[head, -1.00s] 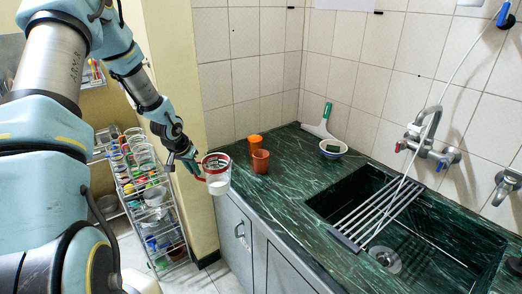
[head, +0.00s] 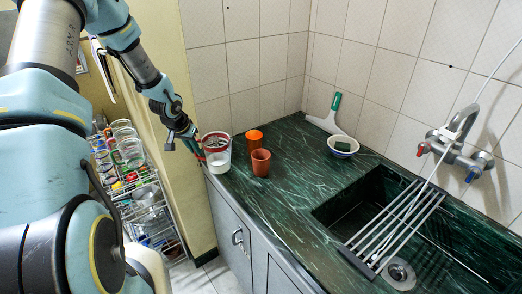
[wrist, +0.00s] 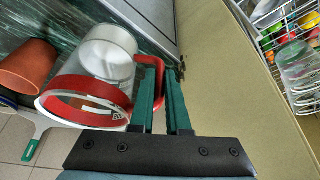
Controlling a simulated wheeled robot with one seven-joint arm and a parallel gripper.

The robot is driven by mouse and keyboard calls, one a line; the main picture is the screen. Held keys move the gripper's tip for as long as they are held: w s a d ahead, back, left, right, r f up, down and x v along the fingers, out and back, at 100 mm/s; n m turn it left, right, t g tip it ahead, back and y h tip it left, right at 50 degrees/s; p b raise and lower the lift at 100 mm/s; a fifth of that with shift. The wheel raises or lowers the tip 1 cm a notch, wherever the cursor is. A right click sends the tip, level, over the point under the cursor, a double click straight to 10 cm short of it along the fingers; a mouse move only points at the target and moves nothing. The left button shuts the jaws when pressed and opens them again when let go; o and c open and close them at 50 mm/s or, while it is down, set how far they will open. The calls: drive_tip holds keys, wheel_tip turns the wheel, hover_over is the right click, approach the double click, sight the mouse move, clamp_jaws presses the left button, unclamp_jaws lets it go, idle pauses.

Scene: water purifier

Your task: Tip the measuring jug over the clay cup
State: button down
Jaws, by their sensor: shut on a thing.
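The measuring jug (head: 217,158) is clear with a red rim band, a red handle and whitish contents low inside. It looks about upright at the counter's left edge; I cannot tell whether it touches the counter. My gripper (head: 196,149) is shut on its red handle. In the wrist view the fingers (wrist: 164,85) straddle the handle beside the jug (wrist: 88,92). The clay cup (head: 261,166) is reddish brown and stands upright on the counter, just right of the jug and apart from it. It also shows in the wrist view (wrist: 27,70).
An orange cup (head: 254,139) stands behind the clay cup. The sink with a metal rack (head: 394,229) is at right. A wire shelf (head: 145,207) with glasses stands at left.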

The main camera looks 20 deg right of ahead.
sight(201, 141)
drive_tip(key=shift+d+b, duration=0.1)
drive_tip(key=shift+b, duration=0.2)
